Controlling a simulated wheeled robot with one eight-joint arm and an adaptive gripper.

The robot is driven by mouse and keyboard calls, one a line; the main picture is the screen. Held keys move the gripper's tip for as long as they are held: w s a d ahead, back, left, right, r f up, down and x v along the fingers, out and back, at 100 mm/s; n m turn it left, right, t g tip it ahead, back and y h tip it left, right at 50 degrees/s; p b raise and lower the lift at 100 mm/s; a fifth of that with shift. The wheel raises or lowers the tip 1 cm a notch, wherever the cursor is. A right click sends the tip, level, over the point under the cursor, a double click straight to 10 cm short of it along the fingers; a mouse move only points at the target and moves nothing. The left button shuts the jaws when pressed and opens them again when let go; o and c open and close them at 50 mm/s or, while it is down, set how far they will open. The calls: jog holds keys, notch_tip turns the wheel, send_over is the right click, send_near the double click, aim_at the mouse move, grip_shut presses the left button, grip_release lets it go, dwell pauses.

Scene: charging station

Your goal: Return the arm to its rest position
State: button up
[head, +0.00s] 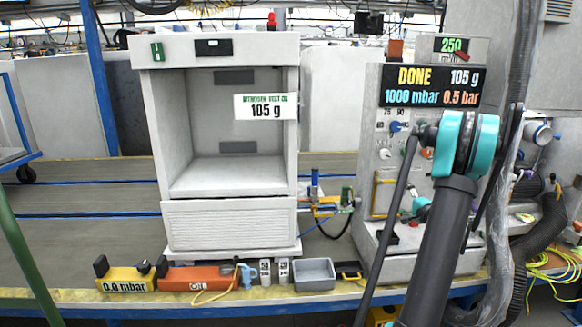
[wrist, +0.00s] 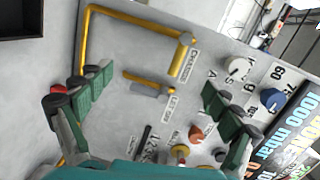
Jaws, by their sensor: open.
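My arm (head: 455,225) rises from the lower right of the head view, with its teal joint (head: 465,143) in front of the grey control panel (head: 375,140). My gripper itself is mostly hidden behind the arm there. In the wrist view my gripper (wrist: 158,102) is open, its two green-padded fingers wide apart with nothing between them. It faces the panel, where a yellow pipe handle (wrist: 140,18), a smaller yellow lever (wrist: 145,82), a white knob (wrist: 238,68), a blue knob (wrist: 272,98) and an orange knob (wrist: 195,132) show. I cannot tell whether the fingertips touch the panel.
The display (head: 430,86) reads DONE, 105 g, 1000 mbar, 0.5 bar. An empty open-fronted cabinet (head: 232,222) stands left of the panel. A yellow gauge (head: 127,280), an orange case (head: 195,278) and a grey bin (head: 314,275) line the front edge. A black hose (head: 545,235) hangs at right.

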jog(key=s+a+f+n+g+y, duration=0.1)
jog(key=s+a+n+g, duration=0.25)
jog(key=s+a, duration=0.65)
jog(key=s+a+f+n+g+y, duration=0.1)
jog(key=s+a+n+g, duration=0.3)
jog(key=a, duration=1.1)
jog(key=s+a+f+n+g+h, duration=0.2)
jog(key=s+f+n, duration=0.2)
jog(key=s, duration=0.9)
jog(key=s+a+f+n+g+h, duration=0.2)
jog(key=s+a+f+n, duration=0.1)
jog(key=s, duration=1)
jog(key=shift+f+n+g, duration=0.35)
jog(key=shift+f, duration=0.3)
